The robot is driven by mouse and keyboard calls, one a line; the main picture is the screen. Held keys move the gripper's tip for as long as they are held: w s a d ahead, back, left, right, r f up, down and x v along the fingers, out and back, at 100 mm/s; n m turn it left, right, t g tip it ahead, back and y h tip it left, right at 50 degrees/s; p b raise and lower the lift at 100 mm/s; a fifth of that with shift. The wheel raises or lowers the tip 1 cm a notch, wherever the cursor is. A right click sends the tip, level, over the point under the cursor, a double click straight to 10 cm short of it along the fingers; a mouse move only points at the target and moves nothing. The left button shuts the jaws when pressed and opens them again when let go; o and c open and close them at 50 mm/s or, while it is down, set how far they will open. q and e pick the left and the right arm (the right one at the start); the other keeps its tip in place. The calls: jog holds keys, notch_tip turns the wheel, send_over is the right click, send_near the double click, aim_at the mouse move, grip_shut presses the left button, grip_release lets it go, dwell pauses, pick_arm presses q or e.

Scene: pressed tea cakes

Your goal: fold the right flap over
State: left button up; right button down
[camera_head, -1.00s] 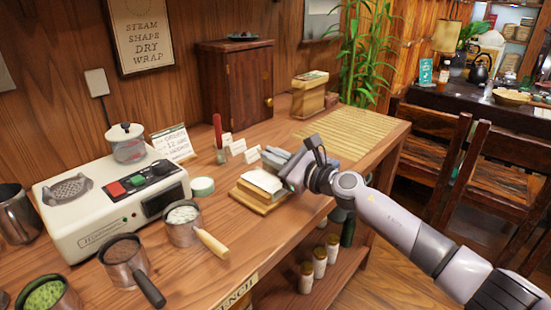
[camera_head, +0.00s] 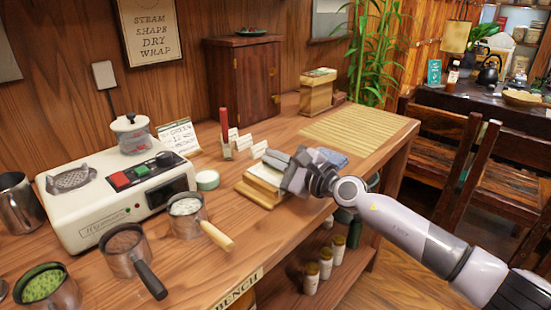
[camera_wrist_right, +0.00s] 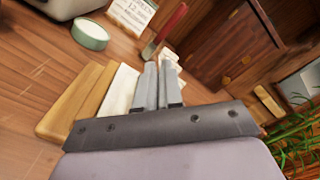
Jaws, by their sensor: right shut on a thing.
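A white paper wrap (camera_head: 266,174) lies on a wooden board (camera_head: 257,194) on the bench. My right gripper (camera_head: 291,178) is over the right side of the wrap, its fingers close together. In the right wrist view the gripper (camera_wrist_right: 160,82) is shut, with the white wrap (camera_wrist_right: 121,90) just left of the fingers and the wooden board (camera_wrist_right: 72,105) beyond it. The right flap between the fingers is mostly hidden by them. I cannot see the tea cake. My left gripper is not in view.
A cream machine (camera_head: 120,190) and several metal cups stand at the left. A blue-grey cloth (camera_head: 331,157) lies behind my gripper. The bamboo mat (camera_head: 360,128) is bare.

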jog(key=c, duration=1.4)
grip_release()
jog(key=shift+o, duration=0.2)
jog(key=shift+d, duration=0.1)
jog(key=shift+s+d+r+p, duration=0.1)
jog(key=shift+s+d+p, duration=0.15)
jog(key=shift+d+p, duration=0.05)
jog(key=p+v, duration=0.2)
jog(key=v, duration=0.3)
jog(key=shift+s, duration=0.15)
jog(key=shift+s+d, duration=0.4)
jog(key=shift+d, duration=0.05)
